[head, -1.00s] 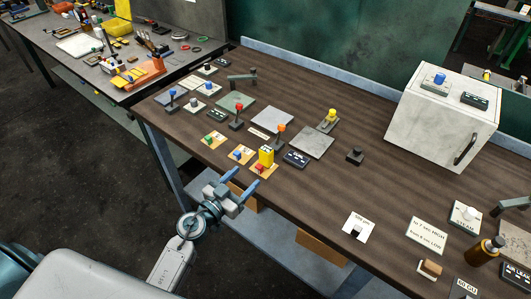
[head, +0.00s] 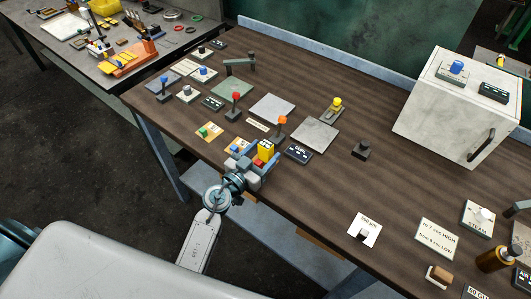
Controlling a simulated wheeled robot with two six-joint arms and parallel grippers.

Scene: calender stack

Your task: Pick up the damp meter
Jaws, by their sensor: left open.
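A small yellow box (head: 265,148) with a dark marking, which looks like the damp meter, stands upright near the front edge of the brown bench, with a red piece at its lower front. My left gripper (head: 255,163) has its open fingers at the near side of this box. The fingers hide its base and the tan plate around it. I cannot tell whether they touch the box. My right gripper is not in view.
Coloured levers and buttons on small plates crowd the left of the bench, including an orange-topped lever (head: 281,122) and a dark label block (head: 298,153) close by. A white cabinet (head: 440,112) stands at the right.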

